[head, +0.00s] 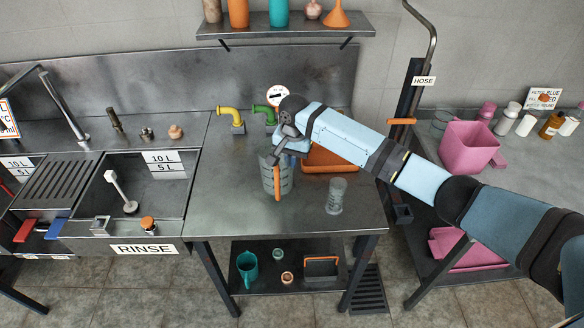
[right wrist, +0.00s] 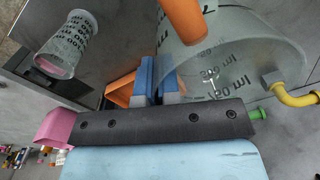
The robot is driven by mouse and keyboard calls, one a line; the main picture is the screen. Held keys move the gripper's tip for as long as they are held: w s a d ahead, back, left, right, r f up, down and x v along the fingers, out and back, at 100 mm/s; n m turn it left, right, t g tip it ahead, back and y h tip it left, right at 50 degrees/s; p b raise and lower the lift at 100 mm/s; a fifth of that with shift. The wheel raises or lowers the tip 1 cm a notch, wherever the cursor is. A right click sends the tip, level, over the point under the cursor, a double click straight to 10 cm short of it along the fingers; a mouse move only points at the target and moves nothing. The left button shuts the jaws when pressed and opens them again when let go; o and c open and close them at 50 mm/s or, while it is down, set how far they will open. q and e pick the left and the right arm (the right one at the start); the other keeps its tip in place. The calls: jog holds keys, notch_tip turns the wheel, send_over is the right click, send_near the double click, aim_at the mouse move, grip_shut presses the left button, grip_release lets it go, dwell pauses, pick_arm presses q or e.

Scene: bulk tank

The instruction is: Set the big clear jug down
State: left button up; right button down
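The big clear jug (head: 267,178), with dark volume marks and an orange handle (head: 277,184), is upright over the front middle of the steel counter (head: 225,200). I cannot tell whether its base touches the counter. My right gripper (head: 284,150) is at the jug's upper edge. In the right wrist view, the blue fingers (right wrist: 158,80) are close together at the edge of the jug's clear wall (right wrist: 235,65), which seems to be between them. The orange handle (right wrist: 184,18) shows close to the camera. My left gripper is not in view.
A small clear beaker (head: 336,196) stands right of the jug, near the counter's front. An orange tray (head: 325,160) lies behind, partly hidden by my arm. Yellow (head: 231,118) and green (head: 264,111) taps are at the back. The counter left of the jug is clear.

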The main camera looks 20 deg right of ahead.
jog(key=shift+f, duration=1.9)
jog(key=c, duration=1.3)
grip_release()
jog(key=shift+f, duration=0.1)
jog(key=shift+c, duration=0.2)
